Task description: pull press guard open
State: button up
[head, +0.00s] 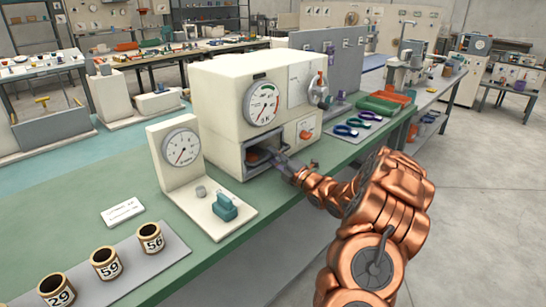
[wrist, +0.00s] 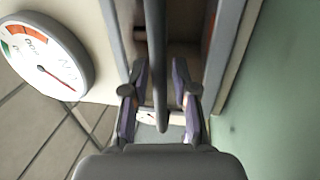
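The press is a cream machine (head: 232,90) with a round dial on its front, standing on the green bench. Low on its front is a grey-framed opening (head: 262,148) with an orange-brown part inside. My gripper (head: 280,160) is at the right side of this opening. In the wrist view, a grey bar (wrist: 155,40), apparently the guard's handle, runs between the two fingers of my gripper (wrist: 159,85). The fingers are apart, with a gap visible on each side of the bar. The guard panel itself is hard to make out.
A gauge stand (head: 180,150) with a teal knob block stands left of the opening. Numbered cups (head: 105,262) sit on a grey mat at front left. Coloured ring-handled tools (head: 347,130) and green and orange trays (head: 385,103) lie to the right.

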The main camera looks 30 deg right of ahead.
grip_shut()
dwell(0.4)
